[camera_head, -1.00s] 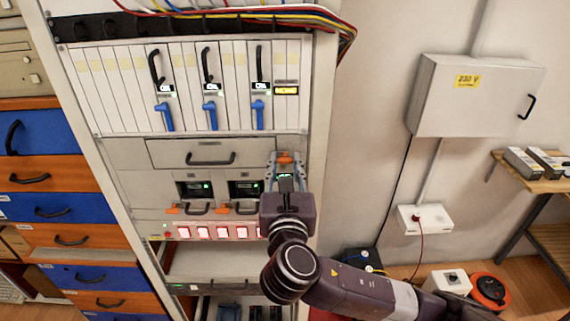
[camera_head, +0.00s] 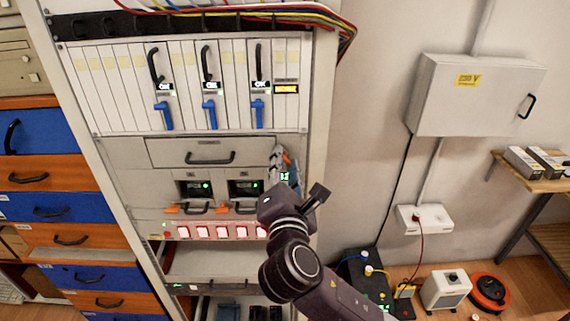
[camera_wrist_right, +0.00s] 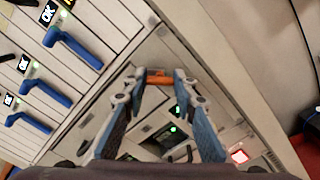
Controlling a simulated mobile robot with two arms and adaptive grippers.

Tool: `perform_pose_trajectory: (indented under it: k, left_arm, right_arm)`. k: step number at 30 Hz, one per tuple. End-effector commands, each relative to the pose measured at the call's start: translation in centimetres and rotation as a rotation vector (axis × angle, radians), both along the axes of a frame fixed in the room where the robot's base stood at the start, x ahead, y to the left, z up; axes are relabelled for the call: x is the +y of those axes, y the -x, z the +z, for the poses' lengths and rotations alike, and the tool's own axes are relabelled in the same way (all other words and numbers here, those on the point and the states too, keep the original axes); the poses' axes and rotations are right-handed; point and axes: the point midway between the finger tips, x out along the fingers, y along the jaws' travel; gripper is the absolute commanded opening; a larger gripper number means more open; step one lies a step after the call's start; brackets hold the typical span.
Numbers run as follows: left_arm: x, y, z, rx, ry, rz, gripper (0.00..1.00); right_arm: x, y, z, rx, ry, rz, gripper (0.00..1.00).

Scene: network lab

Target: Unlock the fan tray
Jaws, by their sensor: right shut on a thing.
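The grey panel with a dark bar handle (camera_head: 211,153), which looks like the fan tray, sits below the row of white cards in the rack. An orange latch (camera_head: 287,159) is at its right end, partly hidden by my fingers. My right gripper (camera_head: 281,157) is shut on this latch. In the right wrist view the orange latch (camera_wrist_right: 160,77) lies between the fingertips of the right gripper (camera_wrist_right: 159,79). The wrist is tilted in the head view. My left gripper is not in view.
Two modules with green-lit screens (camera_head: 195,189) and orange levers (camera_head: 172,209) are below the panel. White cards above carry blue levers (camera_head: 164,115). A wall box (camera_head: 474,98) is at the right. Blue and orange drawers (camera_head: 60,208) flank the rack.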

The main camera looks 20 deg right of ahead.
Motion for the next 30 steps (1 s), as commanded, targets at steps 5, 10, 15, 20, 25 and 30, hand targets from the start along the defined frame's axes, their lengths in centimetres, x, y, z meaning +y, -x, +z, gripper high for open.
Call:
perform_pose_trajectory:
  k: [5, 10, 15, 20, 25, 30]
  left_arm:
    - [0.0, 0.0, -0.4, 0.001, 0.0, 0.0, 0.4]
    - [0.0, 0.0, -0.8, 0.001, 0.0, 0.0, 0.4]
    - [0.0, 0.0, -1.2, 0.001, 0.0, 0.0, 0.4]
    - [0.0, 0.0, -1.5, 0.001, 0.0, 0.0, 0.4]
    - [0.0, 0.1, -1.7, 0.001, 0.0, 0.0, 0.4]
    - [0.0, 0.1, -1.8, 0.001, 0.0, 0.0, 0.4]
  right_arm:
    - [0.0, 0.0, -0.3, -0.043, -0.166, -0.001, 0.01]
    - [0.0, 0.0, -0.3, -0.087, -0.32, -0.002, 0.01]
    - [0.0, 0.0, -0.3, -0.129, -0.46, -0.002, 0.01]
    - [0.0, 0.0, -0.3, -0.16, -0.571, -0.003, 0.01]
    - [0.0, 0.0, -0.3, -0.185, -0.655, -0.002, 0.01]
    - [0.0, 0.0, -0.3, -0.199, -0.706, -0.002, 0.01]
